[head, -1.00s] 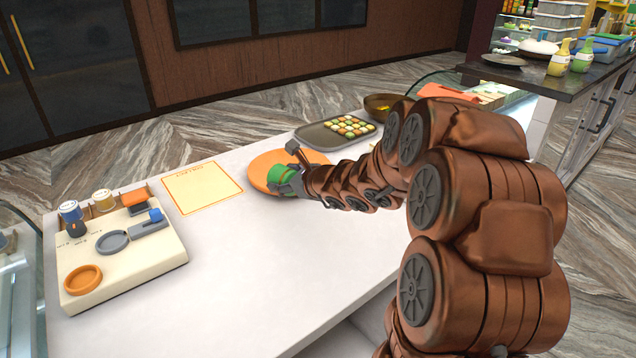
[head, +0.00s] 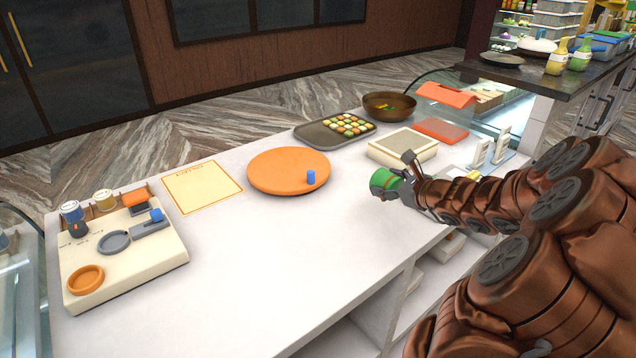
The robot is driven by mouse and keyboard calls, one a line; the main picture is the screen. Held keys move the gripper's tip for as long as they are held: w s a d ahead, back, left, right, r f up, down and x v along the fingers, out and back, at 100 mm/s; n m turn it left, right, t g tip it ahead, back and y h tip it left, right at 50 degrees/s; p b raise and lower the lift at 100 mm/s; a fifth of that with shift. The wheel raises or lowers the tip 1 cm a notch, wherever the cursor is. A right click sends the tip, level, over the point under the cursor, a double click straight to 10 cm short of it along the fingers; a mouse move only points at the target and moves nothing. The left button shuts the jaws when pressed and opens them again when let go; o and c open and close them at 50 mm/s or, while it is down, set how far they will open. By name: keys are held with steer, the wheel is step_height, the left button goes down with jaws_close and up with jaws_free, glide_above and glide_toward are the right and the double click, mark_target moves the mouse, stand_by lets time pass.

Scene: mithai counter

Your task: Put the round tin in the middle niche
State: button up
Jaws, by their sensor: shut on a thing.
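My gripper (head: 392,188) is shut on a round green tin (head: 381,179). It holds the tin near the front right of the white counter (head: 300,260), to the right of the orange round board. I cannot tell how high the tin is above the counter top. Open niches (head: 345,327) show in the counter's front, below the top edge. They are partly cut off and partly covered by my arm, so I cannot tell which one is the middle niche.
The orange round board (head: 275,168) carries a small blue cylinder (head: 311,177). A tray of sweets (head: 309,136), a bowl (head: 389,106) and a cream scale-like box (head: 402,146) stand behind. A cream organiser (head: 150,265) is at left. The counter's middle front is clear.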

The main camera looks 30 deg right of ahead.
steer(key=shift+s+d, duration=0.1)
steer(key=shift+d, duration=0.1)
steer(key=p, duration=0.4)
glide_above(353, 181)
steer(key=shift+s+a+f, duration=0.1)
steer(key=shift+s+f, duration=0.25)
steer(key=shift+f, duration=0.3)
steer(key=shift+w+f+p, duration=0.25)
steer(key=shift+f+p, duration=0.55)
steer(key=shift+f, duration=1.05)
steer(key=shift+f, duration=0.2)
steer(key=o, duration=1.3)
steer(key=shift+r, duration=0.1)
